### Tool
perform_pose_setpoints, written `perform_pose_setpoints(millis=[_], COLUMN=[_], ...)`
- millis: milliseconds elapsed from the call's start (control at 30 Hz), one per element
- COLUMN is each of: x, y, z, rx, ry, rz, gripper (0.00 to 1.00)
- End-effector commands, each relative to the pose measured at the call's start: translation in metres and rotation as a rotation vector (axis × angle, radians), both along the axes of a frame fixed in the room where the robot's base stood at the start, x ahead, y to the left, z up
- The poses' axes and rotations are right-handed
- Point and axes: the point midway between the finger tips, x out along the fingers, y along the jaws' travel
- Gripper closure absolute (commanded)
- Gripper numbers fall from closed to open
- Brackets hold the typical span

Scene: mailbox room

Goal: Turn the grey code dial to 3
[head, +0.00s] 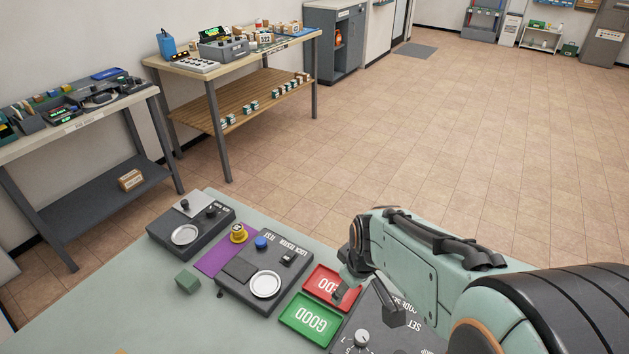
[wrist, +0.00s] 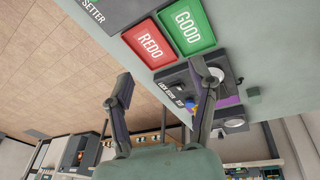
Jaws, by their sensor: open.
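The code setter (head: 380,305) is a dark box with white lettering at the bottom of the head view, partly hidden by my arm. Its grey code dial (head: 362,339) shows at the bottom edge, with a few numbers around it; its exact setting is too small to tell. My gripper (head: 368,302) is open and empty, above the box and apart from the dial. In the wrist view its two fingers are spread, and only a corner of the code setter (wrist: 100,12) shows; the dial is out of that view.
A red REDO tray (head: 333,284) and a green GOOD tray (head: 309,319) lie left of the code setter. Open floor lies beyond the table.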

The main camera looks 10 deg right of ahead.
Motion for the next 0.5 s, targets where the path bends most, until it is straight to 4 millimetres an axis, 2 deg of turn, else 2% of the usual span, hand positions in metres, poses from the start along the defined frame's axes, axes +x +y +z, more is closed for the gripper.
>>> perform_pose_setpoints(millis=[33,100,200,300,500], x=[0.003,0.001,-0.009,-0.018,-0.022], y=[-0.010,-0.020,-0.027,-0.030,-0.032], z=[-0.023,-0.049,-0.077,-0.092,-0.117], rx=[-0.001,0.004,0.017,0.025,0.030], ry=[0.052,0.117,0.200,0.248,0.262], rz=[-0.021,-0.052,-0.079,-0.095,-0.104], gripper=[0.42,0.42,0.42,0.42,0.42])
